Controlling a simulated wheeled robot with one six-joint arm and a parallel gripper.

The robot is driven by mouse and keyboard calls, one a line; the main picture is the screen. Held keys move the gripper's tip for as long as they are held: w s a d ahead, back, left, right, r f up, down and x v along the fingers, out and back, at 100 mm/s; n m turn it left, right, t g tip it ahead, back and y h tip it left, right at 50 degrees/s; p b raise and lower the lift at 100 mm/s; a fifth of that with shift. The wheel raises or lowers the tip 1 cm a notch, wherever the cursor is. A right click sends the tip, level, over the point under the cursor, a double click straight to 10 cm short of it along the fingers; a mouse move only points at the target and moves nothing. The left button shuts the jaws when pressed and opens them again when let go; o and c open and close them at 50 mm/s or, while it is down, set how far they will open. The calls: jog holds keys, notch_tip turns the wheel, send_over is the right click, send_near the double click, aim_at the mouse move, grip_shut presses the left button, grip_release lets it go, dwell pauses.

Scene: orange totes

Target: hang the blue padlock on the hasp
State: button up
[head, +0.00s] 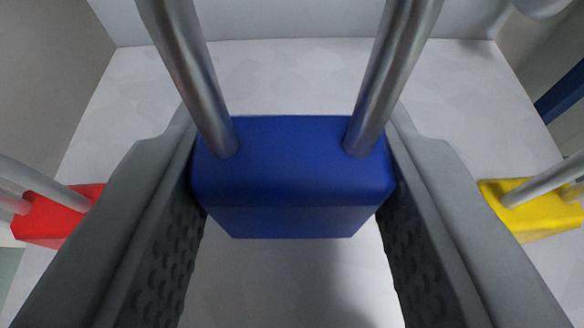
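The blue padlock (293,180) is in the middle of the head view, between the two fingers of my gripper (293,205). Its two grey metal shackle legs rise from its top face and run out of the top of the picture. Both dark grey fingers lie against its left and right sides, with no clear gap, so my gripper looks shut on its body. The padlock looks much larger than the padlocks beside it. Its underside is hidden. No hasp can be made out in this view.
A red padlock (62,215) is at the left edge and a yellow padlock (530,208) at the right edge, both partly hidden or cut off. A pale mottled surface (290,75) lies below, with grey walls around. A dark blue thing (563,97) shows at the far right.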

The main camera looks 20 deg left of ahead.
jog(key=shift+r, duration=0.45)
jog(key=shift+s+d, duration=0.1)
jog(key=shift+s, duration=0.35)
jog(key=s+d, duration=0.2)
jog(key=s, duration=0.6)
jog(key=shift+s+d, duration=0.3)
jog(key=shift+s, duration=0.1)
dwell(1.3)
